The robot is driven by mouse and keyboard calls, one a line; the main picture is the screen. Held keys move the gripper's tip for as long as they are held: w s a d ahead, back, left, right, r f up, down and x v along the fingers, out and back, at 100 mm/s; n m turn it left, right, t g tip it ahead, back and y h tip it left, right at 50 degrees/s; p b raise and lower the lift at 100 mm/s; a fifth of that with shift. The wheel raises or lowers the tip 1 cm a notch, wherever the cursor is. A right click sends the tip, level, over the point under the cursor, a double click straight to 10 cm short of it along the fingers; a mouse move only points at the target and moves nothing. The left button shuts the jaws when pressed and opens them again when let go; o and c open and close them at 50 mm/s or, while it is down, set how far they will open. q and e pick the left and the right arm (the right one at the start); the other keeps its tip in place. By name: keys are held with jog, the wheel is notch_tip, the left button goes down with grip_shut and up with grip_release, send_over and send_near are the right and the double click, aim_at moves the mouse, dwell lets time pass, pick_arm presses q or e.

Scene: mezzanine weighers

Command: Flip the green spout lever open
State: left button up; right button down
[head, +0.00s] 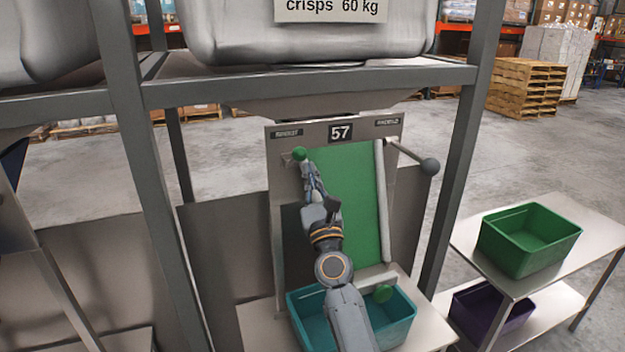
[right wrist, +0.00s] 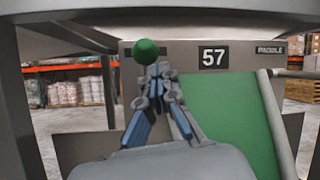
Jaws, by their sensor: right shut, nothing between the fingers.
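A green ball knob (head: 300,153) sits at the upper left of the weigher front marked 57, on a short lever. It also shows in the right wrist view (right wrist: 147,52). My right gripper (head: 310,168) is shut and empty, its fingertips just below and right of the knob. In the right wrist view the closed fingertips (right wrist: 158,70) overlap the knob's lower right edge; I cannot tell whether they touch. My left gripper is out of view.
A green panel (head: 358,215) fills the front's middle. A dark ball-ended handle (head: 430,166) sticks out at right, by the PADDLE label. Grey frame posts (head: 462,160) stand on both sides. A green crate (head: 528,240) stands on a side table, with a purple crate (head: 490,315) below.

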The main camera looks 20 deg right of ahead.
pick_arm(q)
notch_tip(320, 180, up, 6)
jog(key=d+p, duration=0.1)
jog(key=p, duration=0.5)
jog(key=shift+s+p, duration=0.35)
jog(key=shift+p, duration=0.05)
pick_arm(e)
jog(key=s+r, duration=0.2)
jog(key=s, duration=0.7)
jog(key=shift+s+a+r, duration=0.15)
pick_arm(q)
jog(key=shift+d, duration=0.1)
